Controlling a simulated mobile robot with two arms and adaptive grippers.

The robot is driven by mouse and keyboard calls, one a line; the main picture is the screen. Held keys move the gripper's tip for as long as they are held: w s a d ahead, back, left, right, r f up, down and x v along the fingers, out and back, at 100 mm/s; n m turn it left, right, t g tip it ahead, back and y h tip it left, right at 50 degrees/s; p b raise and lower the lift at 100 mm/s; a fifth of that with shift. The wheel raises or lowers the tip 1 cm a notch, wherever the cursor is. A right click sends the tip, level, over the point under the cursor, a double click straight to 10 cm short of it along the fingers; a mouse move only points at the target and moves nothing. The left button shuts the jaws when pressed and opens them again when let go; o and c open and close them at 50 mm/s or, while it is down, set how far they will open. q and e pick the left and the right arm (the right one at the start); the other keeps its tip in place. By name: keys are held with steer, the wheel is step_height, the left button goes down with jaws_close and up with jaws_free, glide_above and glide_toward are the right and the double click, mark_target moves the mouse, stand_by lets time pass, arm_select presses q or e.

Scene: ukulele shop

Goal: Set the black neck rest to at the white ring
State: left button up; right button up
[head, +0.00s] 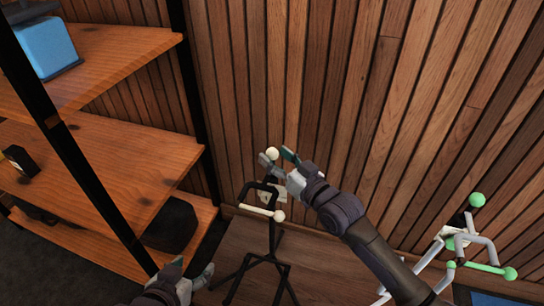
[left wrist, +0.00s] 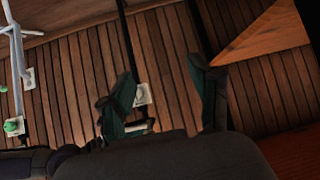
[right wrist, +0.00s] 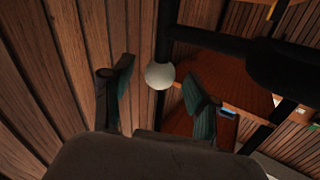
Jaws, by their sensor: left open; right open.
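A black stand (head: 271,245) stands upright on spread legs in the middle of the head view. It has a black fork-like upper part (head: 256,186), a pale bar (head: 255,210) with a white ball end, and a white ball (head: 272,153) at the top. I cannot tell for sure which part is the neck rest, and no white ring can be made out. My right gripper (head: 279,155) is open at the top ball; in the right wrist view the ball (right wrist: 160,75) shows between its fingertips beside a black post. My left gripper (head: 194,268) is open and empty, low and left of the stand.
Wooden shelves (head: 130,165) on a black frame stand at the left, with a blue box (head: 45,47) on top. A grey stand with green balls (head: 477,200) is at the right. A slatted wall (head: 330,80) is close behind the black stand.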

arm_select(q)
steer(key=shift+w+d+r+t, duration=0.35)
steer(key=shift+w+r+t, duration=0.35)
steer(key=shift+w+r, duration=0.1)
arm_select(e)
steer(key=shift+x, duration=1)
jaws_close()
